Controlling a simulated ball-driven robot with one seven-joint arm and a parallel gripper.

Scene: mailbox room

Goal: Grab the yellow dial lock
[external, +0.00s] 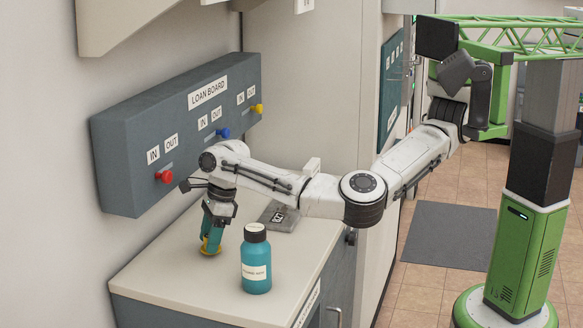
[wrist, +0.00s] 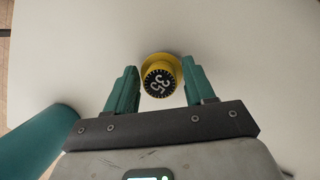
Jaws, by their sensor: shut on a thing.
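The yellow dial lock (wrist: 160,79) has a black dial face with white markings. In the wrist view it sits between the two teal fingers of my gripper (wrist: 159,72). My gripper is shut on it. Most of the lock is hidden there by the fingers. I cannot tell whether it is lifted clear of the surface.
A teal bottle (external: 256,266) with a black cap stands on the counter (external: 190,293), just right of my gripper; it also shows in the wrist view (wrist: 35,142). A grey plate (external: 278,216) lies behind it. The loan board (external: 140,185) with red, blue and yellow knobs is on the wall.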

